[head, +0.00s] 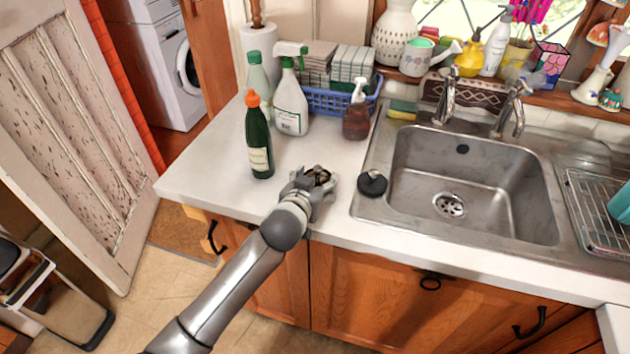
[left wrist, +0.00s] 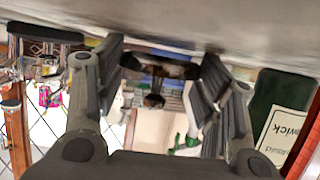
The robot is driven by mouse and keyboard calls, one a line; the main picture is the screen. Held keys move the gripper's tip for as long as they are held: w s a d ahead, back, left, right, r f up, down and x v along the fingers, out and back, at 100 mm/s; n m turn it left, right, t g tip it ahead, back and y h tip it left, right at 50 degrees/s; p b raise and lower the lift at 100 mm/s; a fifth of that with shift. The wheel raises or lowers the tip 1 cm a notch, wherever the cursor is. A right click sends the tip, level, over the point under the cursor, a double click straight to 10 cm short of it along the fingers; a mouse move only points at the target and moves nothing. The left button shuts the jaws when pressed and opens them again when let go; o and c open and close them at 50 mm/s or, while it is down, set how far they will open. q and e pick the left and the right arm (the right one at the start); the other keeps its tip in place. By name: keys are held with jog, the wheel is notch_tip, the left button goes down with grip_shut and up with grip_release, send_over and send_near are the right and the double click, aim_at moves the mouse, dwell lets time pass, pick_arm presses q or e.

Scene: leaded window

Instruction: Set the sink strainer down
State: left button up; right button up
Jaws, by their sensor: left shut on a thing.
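My left gripper (head: 322,181) is low over the white counter (head: 215,165), left of the sink. It is shut on the sink strainer (left wrist: 158,68), a small dark, brownish metal piece with a short knob. In the left wrist view the strainer sits between the two black finger pads of the left gripper (left wrist: 160,78), with the picture upside down. In the head view the fingers partly hide the strainer (head: 319,175). I cannot tell whether it touches the counter. My right gripper is not in view.
A black round plug (head: 372,184) lies on the rim of the steel sink (head: 470,185), just right of my gripper. A green bottle (head: 258,140), a spray bottle (head: 290,105) and a brown soap bottle (head: 357,115) stand behind. The counter's front left is clear.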

pick_arm(q)
jog(key=shift+s+f, duration=0.2)
jog(key=shift+f, duration=0.3)
jog(key=o, duration=0.6)
jog(key=shift+a+f, duration=0.1)
jog(key=o, duration=0.4)
jog(key=shift+f, duration=0.25)
jog(key=shift+r, duration=0.3)
jog(key=r+v, duration=0.1)
jog(key=v, duration=1.1)
jog(key=shift+w+r, duration=0.15)
jog(key=shift+r, duration=0.15)
